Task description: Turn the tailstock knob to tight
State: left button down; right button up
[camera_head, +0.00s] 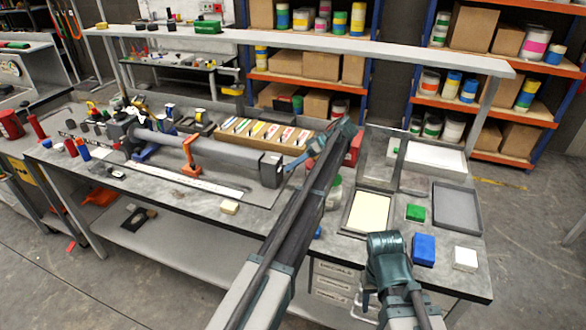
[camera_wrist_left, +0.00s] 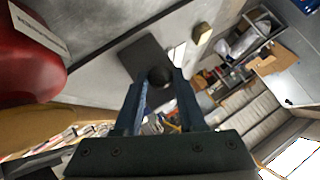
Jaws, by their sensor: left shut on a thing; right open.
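The tailstock (camera_head: 270,168) is a dark block at the right end of the long grey bar of the lathe-like machine on the bench. Its knob (camera_wrist_left: 160,77) shows in the left wrist view as a small dark round cap against the dark block. My left gripper (camera_head: 287,172) reaches the tailstock from the right; its two fingers (camera_wrist_left: 158,88) are shut on the knob, one on each side. The knob's marking and turn angle cannot be read. My right gripper (camera_head: 367,298) is open, low at the bench's front edge, and partly hidden by my arm.
An orange rest (camera_head: 190,157) stands around the bar. Behind is a wooden rack of coloured strips (camera_head: 262,134). A red container (camera_wrist_left: 28,58) is close beside my left gripper. Trays (camera_head: 368,212), a green block (camera_head: 415,212) and a blue block (camera_head: 424,250) lie to the right.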

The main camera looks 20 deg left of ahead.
pick_arm(q)
jog(key=shift+w+f+m+g, duration=0.1)
jog(key=shift+f+m+g, duration=0.05)
jog(key=shift+m+g, duration=0.2)
jog(key=shift+b, duration=0.35)
jog(key=c, duration=0.5)
grip_release()
